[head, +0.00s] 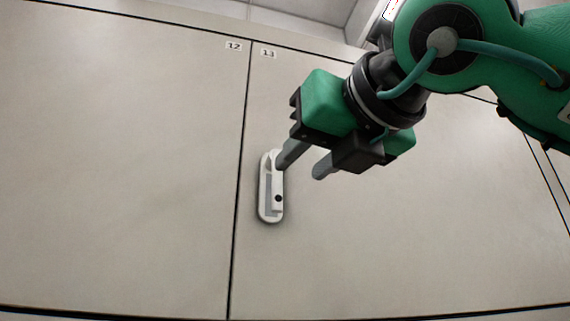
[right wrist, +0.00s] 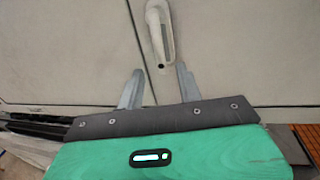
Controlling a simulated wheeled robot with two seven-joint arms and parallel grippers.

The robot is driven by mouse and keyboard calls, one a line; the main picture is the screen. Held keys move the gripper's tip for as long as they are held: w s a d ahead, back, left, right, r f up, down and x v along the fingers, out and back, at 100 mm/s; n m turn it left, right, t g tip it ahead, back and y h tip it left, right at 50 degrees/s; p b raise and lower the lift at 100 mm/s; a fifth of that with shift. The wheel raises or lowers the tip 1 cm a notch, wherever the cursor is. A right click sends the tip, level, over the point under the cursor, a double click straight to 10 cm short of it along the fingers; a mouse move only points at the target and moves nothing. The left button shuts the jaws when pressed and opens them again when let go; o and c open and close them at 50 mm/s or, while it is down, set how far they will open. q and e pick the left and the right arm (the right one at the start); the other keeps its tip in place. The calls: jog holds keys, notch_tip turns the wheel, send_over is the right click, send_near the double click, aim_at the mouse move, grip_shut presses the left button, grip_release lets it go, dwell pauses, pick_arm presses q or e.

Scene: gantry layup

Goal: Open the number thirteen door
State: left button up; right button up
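The number thirteen door (head: 400,235) is a flat beige panel, shut flush beside the number twelve door. Its label (head: 268,53) is at the top left corner. A white oblong handle (head: 271,205) with a dark keyhole sits near the door's left edge; it also shows in the right wrist view (right wrist: 160,35). My right gripper (head: 302,163) is open, its two grey fingers apart and nothing between them. In the head view one finger overlaps the handle's upper end. In the right wrist view the handle lies beyond the fingertips, nearer the right finger; contact cannot be told. My left gripper is not in view.
The number twelve door (head: 120,160) is shut on the left, with a narrow dark seam between the two doors. Another seam runs at the far right. The door faces around the handle are bare.

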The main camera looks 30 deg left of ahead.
aim_at(279, 185)
jog(key=p+x, duration=0.1)
jog(key=x, duration=0.3)
jog(key=shift+w+a+r+p, duration=0.2)
jog(key=shift+a+p, duration=0.1)
jog(key=shift+p, duration=0.1)
jog(key=shift+w+a+f, duration=0.2)
jog(key=shift+w+a, duration=0.15)
jog(key=shift+a, duration=0.35)
jog(key=shift+c, duration=0.3)
grip_shut()
